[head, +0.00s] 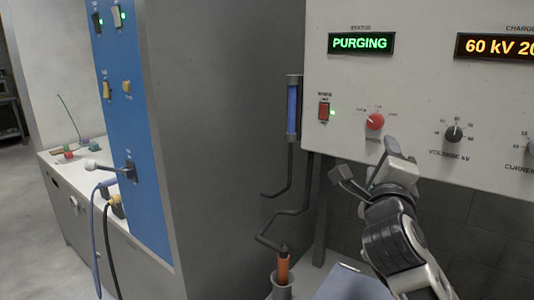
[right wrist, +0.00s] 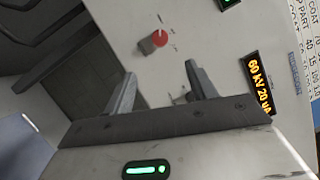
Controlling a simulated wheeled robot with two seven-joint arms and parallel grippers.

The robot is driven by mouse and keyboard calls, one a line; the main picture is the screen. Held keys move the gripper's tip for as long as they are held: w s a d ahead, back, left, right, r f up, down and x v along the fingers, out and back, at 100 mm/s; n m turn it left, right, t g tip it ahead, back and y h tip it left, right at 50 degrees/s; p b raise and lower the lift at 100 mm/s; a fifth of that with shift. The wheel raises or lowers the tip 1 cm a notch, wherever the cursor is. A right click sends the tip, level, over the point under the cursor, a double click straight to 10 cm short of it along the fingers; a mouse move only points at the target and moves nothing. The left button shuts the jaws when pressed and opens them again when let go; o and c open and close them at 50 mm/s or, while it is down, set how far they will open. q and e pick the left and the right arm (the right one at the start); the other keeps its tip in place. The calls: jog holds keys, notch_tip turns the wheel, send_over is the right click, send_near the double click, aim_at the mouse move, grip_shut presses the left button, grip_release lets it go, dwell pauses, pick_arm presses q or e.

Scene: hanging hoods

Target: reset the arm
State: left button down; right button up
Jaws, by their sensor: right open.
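My right arm (head: 395,250) reaches up from the lower right in the head view. Its gripper (head: 366,166) is open and empty, in front of the lower part of a white control panel (head: 430,90). The fingers stand wide apart in the right wrist view (right wrist: 163,85), with nothing held between them. A red knob (head: 375,121) on the panel lies just above the gripper in the head view; it also shows beyond the fingers in the wrist view (right wrist: 160,39). My left gripper is not in view.
The panel has a green "PURGING" display (head: 361,43), an orange "60 kV" display (head: 495,47), a lit red switch (head: 324,111) and a voltage knob (head: 453,133). A blue tube (head: 293,108) and an orange-handled tool (head: 283,268) in a cup stand left. A blue cabinet panel (head: 135,130) is farther left.

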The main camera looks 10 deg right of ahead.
jog(key=s+a+f+n+t+y, duration=0.2)
jog(key=s+a+f+n+y, duration=0.1)
jog(key=a+f+n+y, duration=0.55)
jog(key=s+a+f+n+t+y, duration=0.25)
jog(key=a+f+n+y, duration=0.25)
jog(key=f+n, duration=0.6)
jog(key=s+a+f+n+g, duration=0.1)
jog(key=s+f+n+g, duration=0.4)
jog(key=f, duration=0.7)
jog(key=s+a+f+n+g, duration=0.2)
jog(key=s+f+n+g, duration=0.3)
jog(key=f, duration=0.7)
jog(key=s+g+h, duration=0.1)
jog(key=s+g, duration=0.1)
jog(key=s, duration=0.2)
jog(key=shift+s+a, duration=0.2)
jog(key=shift+s, duration=0.2)
